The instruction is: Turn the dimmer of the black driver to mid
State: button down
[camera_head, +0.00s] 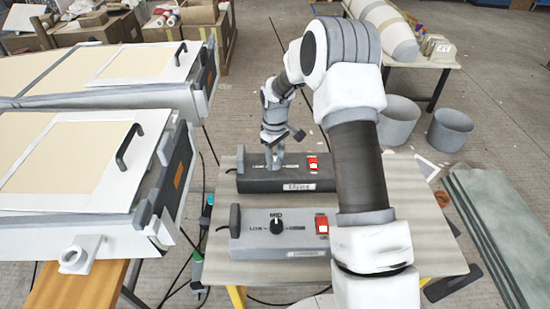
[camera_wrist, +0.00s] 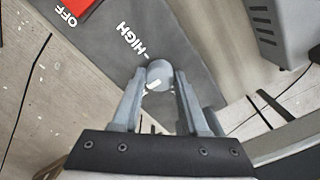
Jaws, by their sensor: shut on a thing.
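The black driver (camera_head: 262,185) lies on the table at the back, with a red switch (camera_head: 313,164) at its right and a white label on its front. My gripper (camera_head: 275,166) reaches down onto its top, left of the switch, and hides its dimmer there. In the wrist view my gripper (camera_wrist: 160,82) is shut on the round grey dimmer knob (camera_wrist: 159,72), one finger on each side. A white mark shows on the knob's near side. The word HIGH (camera_wrist: 132,40) is printed beside it on the driver. I cannot read the exact setting.
A grey driver (camera_head: 255,243) with a black knob (camera_head: 277,226) and red switch stands nearer on the same table (camera_head: 435,245). Large white mould boxes (camera_head: 75,165) with handles fill the left. Grey buckets (camera_head: 451,130) and green-grey boards (camera_head: 505,225) are at the right.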

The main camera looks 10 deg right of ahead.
aim_at(275, 161)
jog(key=shift+n, duration=0.3)
jog(key=shift+c, duration=2.1)
grip_release()
notch_tip(275, 161, up, 18)
jog(key=p, duration=0.2)
jog(key=shift+f, duration=0.25)
jog(key=shift+r, duration=0.1)
